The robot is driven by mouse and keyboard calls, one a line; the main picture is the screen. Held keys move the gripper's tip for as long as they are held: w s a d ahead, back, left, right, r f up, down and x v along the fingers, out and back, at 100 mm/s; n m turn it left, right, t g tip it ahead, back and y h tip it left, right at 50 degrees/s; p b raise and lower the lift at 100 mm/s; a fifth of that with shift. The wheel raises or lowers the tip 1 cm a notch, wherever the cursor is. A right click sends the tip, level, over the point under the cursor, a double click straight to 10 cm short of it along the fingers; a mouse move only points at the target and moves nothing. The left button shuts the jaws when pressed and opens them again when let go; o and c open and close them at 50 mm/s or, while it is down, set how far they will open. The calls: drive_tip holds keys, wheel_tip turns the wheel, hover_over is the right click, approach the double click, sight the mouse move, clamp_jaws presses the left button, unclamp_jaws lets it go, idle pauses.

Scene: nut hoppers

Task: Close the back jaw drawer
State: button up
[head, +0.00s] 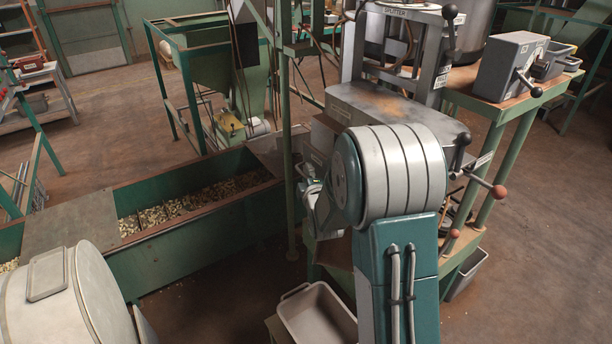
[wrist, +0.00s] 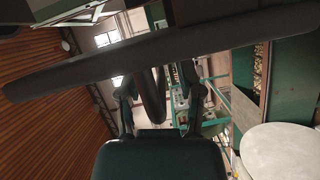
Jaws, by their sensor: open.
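The grey splitter machine (head: 385,105) stands on a green bench, beyond my arm. I cannot single out the back jaw drawer with certainty; my large arm joint hides part of the machine's front. My gripper (wrist: 160,105) is open in the wrist view, its two dark fingers apart with nothing clearly held between them.
A grey box with a lever (head: 508,66) sits on the bench at right, with small grey bins (head: 548,66) beside it. A green nut trough (head: 215,237) runs along the left. A grey tub (head: 316,312) stands low near my arm.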

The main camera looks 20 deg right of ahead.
sight(319, 169)
drive_tip(key=shift+d, duration=0.1)
drive_tip(key=shift+c, duration=0.3)
drive_tip(key=c, duration=0.5)
drive_tip(key=shift+a, duration=0.5)
clamp_jaws()
drive_tip(key=d, duration=0.3)
drive_tip(key=w+d, duration=0.1)
drive_tip(key=d, duration=0.1)
drive_tip(key=shift+r, duration=0.1)
drive_tip(key=shift+a, duration=0.4)
drive_tip(key=o, duration=0.6)
unclamp_jaws()
drive_tip(key=shift+a, duration=0.1)
drive_tip(key=shift+c, duration=0.2)
drive_tip(key=shift+d, duration=0.25)
